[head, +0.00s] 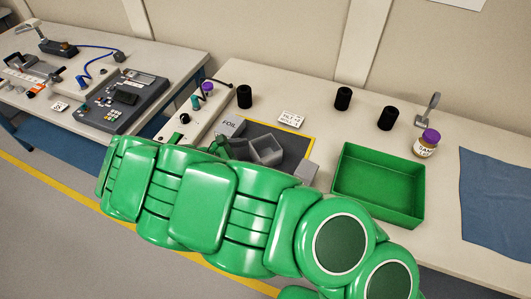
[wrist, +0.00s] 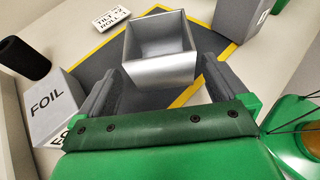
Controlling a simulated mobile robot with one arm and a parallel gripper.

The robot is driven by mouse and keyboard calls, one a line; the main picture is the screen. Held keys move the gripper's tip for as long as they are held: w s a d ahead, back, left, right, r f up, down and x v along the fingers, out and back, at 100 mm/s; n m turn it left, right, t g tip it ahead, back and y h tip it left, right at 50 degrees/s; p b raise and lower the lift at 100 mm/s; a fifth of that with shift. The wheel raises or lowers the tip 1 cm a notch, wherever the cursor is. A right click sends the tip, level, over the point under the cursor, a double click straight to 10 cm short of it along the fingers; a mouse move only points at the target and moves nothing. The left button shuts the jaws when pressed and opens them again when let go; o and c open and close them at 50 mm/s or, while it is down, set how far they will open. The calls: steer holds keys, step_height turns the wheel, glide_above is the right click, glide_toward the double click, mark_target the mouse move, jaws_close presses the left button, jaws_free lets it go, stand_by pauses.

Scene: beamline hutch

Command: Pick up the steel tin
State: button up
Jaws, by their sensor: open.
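The steel tin (wrist: 160,70) is an open-topped, empty square metal box. It stands upright on a dark mat with a yellow border. In the head view the tin (head: 267,152) shows just beyond my green arm. My gripper (wrist: 158,80) is open and empty, its two grey fingers pointing toward the tin, one toward each side of its near wall. I cannot tell whether the fingers touch the tin. In the head view my gripper is mostly hidden behind my arm.
A grey FOIL box (wrist: 50,105) stands left of my fingers, near a black cylinder (wrist: 22,58). A grey block (wrist: 240,18) stands at the right. A label card (wrist: 120,14) lies behind. A green tray (head: 378,186), a purple-lidded jar (head: 426,144) and a blue cloth (head: 495,205) lie further right.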

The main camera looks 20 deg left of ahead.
mark_target(266, 153)
steer(key=shift+x, duration=3.65)
steer(key=shift+s+f, duration=0.1)
steer(key=shift+f, duration=0.05)
steer(key=c, duration=0.9)
